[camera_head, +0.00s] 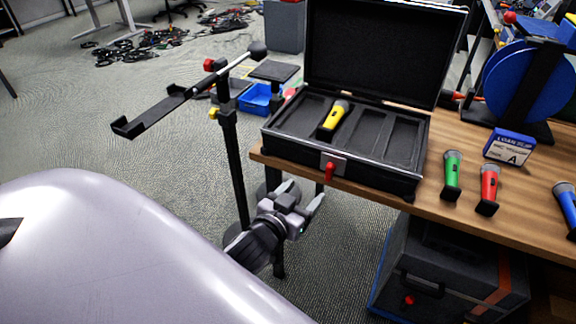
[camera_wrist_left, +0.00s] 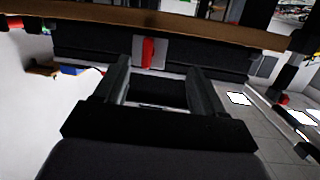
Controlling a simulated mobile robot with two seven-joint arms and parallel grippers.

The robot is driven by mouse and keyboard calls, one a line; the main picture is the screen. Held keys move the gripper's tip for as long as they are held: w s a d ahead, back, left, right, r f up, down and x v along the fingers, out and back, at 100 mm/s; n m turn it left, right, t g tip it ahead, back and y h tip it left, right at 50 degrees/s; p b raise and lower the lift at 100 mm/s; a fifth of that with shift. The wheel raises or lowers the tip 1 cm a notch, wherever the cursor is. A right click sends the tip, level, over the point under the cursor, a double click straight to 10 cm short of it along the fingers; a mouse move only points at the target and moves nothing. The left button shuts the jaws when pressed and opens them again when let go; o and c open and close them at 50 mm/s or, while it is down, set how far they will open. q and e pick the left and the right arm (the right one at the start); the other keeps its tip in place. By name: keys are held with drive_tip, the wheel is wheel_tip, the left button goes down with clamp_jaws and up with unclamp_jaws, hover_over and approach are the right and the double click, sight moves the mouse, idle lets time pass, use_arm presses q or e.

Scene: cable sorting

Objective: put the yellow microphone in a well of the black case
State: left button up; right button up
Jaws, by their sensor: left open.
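The yellow microphone (camera_head: 336,114) lies inside the open black case (camera_head: 292,148) in the head view, its head towards the lid. It is at the left to middle wells; I cannot tell whether it rests fully down in one well. My left gripper (camera_head: 306,194) is open and empty, below and in front of the case's front edge. In the left wrist view the two fingers (camera_wrist_left: 158,80) are apart with nothing between them. The case front with its red latch (camera_wrist_left: 148,52) shows beyond them. My right gripper is not in view.
The wooden table (camera_head: 465,204) carries a green microphone (camera_head: 453,172), a red microphone (camera_head: 488,188), a blue microphone (camera_head: 567,205), a small label box (camera_head: 510,147) and a blue cable reel (camera_head: 515,80). A tripod stand (camera_head: 233,150) is left of the case. A dark box (camera_head: 450,280) stands under the table.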

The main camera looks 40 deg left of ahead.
use_arm(q)
drive_tip(key=s+d+f+m+g+h, duration=0.1)
drive_tip(key=s+d+f+g+h, duration=0.1)
drive_tip(key=s+f, duration=0.4)
drive_tip(key=s+d+f+m+g+h, duration=0.2)
drive_tip(key=s+d+f, duration=0.3)
drive_tip(key=s, duration=0.5)
wheel_tip(320, 180, down, 2)
drive_tip(key=shift+d+f+g, duration=0.25)
drive_tip(key=shift+d+g, duration=0.05)
drive_tip(key=shift+g, duration=0.3)
drive_tip(key=shift+r, duration=0.1)
drive_tip(key=shift+r+p, duration=0.3)
drive_tip(key=shift+p, duration=0.1)
